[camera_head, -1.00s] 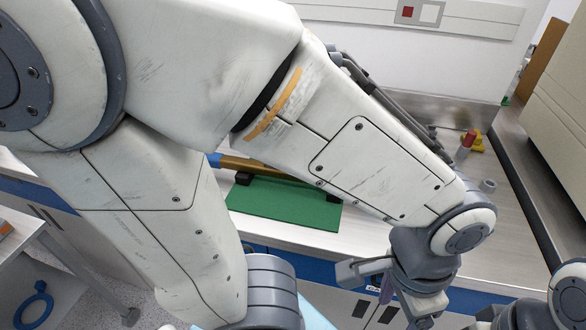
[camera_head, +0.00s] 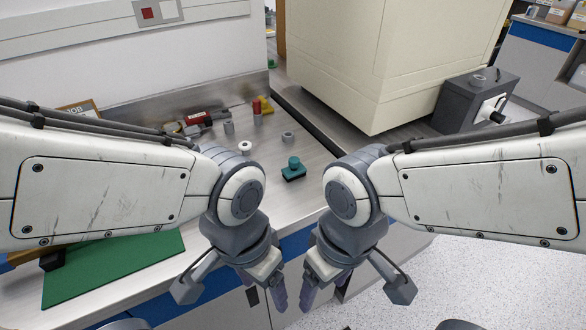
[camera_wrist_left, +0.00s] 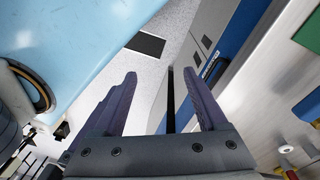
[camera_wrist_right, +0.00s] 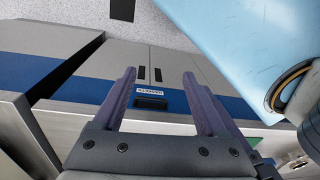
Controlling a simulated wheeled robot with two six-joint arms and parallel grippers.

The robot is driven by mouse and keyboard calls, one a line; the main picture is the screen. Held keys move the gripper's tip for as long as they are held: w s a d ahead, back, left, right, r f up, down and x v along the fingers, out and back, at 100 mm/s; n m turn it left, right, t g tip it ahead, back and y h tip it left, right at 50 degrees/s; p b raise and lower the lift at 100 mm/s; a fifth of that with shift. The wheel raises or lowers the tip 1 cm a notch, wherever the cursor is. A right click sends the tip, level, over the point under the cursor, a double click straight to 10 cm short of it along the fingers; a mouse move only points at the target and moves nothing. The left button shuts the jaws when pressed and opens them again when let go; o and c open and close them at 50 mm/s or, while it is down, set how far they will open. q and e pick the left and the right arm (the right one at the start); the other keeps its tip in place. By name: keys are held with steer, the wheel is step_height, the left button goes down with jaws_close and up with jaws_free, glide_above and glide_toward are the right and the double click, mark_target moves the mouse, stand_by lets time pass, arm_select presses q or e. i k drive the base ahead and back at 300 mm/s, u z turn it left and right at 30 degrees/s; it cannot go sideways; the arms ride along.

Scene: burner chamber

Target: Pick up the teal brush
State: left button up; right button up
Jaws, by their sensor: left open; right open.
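The teal brush (camera_head: 293,169) stands on the bench top in the head view, between my two wrists and a little beyond them. It has a rounded teal knob on a dark, flat base. My left gripper (camera_head: 264,297) points down in front of the bench's front edge, nearer than the brush. My right gripper (camera_head: 325,291) hangs beside it to the right, also off the bench. Both are open and empty. Their spread fingers also show in the left wrist view (camera_wrist_left: 165,88) and the right wrist view (camera_wrist_right: 160,88). I cannot make out the brush in either wrist view.
Behind the brush stand a grey ring (camera_head: 288,136), a white ring (camera_head: 245,147), a grey cylinder (camera_head: 229,127) and a red-topped cylinder (camera_head: 257,108). A green mat (camera_head: 115,268) lies at left. A large beige box (camera_head: 375,60) stands behind. Bench around the brush is clear.

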mark_target(295, 170)
steer(key=z, duration=0.25)
steer(key=k, duration=0.35)
steer(key=z, duration=1.05)
steer(key=k, duration=1)
steer(key=z, duration=0.65)
steer(key=i, duration=1.3)
steer(key=u, duration=0.7)
steer(key=i, duration=1)
steer(key=u, duration=1.5)
steer(key=i, duration=0.7)
steer(key=u, duration=0.75)
